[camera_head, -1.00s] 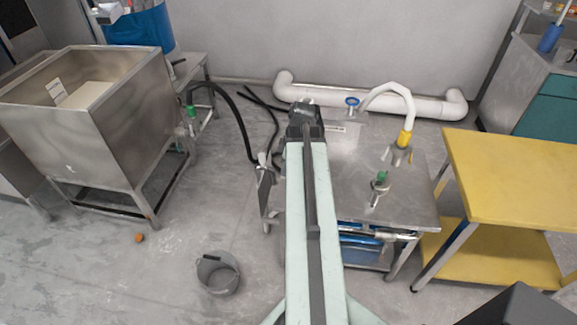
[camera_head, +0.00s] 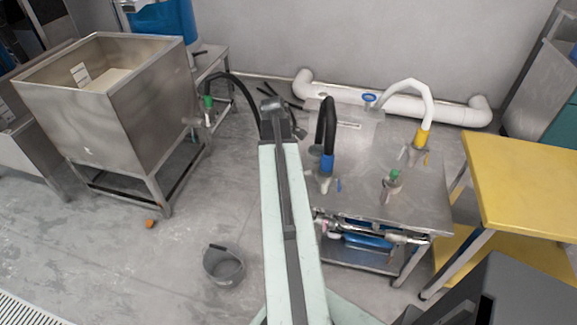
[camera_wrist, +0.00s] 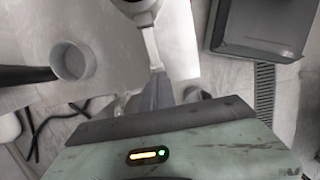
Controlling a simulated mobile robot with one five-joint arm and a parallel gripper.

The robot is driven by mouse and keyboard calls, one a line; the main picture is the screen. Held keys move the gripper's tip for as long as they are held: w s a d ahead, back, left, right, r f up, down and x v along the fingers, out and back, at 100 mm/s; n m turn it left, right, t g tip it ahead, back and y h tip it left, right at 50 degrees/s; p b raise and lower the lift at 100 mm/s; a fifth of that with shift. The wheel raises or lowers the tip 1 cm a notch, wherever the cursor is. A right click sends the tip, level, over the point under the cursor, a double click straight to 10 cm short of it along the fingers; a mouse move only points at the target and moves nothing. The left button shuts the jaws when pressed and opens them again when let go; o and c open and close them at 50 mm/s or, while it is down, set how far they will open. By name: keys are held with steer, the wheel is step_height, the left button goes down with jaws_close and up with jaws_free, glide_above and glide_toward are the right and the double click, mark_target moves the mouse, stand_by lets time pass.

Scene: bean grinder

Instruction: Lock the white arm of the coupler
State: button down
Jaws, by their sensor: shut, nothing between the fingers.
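The coupler (camera_head: 325,182) stands on the metal table, with a blue collar and black hose above it. A blue lever shows on its right side; its other side is too small to read clearly. In the wrist view a metal fitting (camera_wrist: 134,6) shows at the top, with a pale arm (camera_wrist: 151,48) reaching down from it. My gripper (camera_wrist: 163,82) is shut and empty, its dark fingers close to the lower end of that pale arm. I cannot tell whether they touch. In the head view the fingers are not clear behind my arm.
A white hose with a yellow collar (camera_head: 421,139) and a green-topped fitting (camera_head: 392,183) stand on the metal table (camera_head: 362,203). A steel tank (camera_head: 135,115) is at left, a bucket (camera_head: 223,266) on the floor, a yellow table (camera_head: 525,185) at right.

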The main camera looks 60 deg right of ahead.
steer(key=shift+b+x, duration=1.45)
steer(key=shift+x, duration=0.25)
steer(key=shift+s+d+f+b, duration=0.2)
steer(key=shift+s+f+b, duration=0.2)
steer(key=shift+b, duration=0.05)
steer(key=shift+s+d+f+b, duration=0.2)
steer(key=shift+s+f+b, duration=0.2)
steer(key=shift+f+b, duration=0.05)
steer(key=shift+s, duration=0.1)
steer(key=shift+p+v, duration=0.85)
steer(key=shift+s+d, duration=0.1)
steer(key=shift+s, duration=0.05)
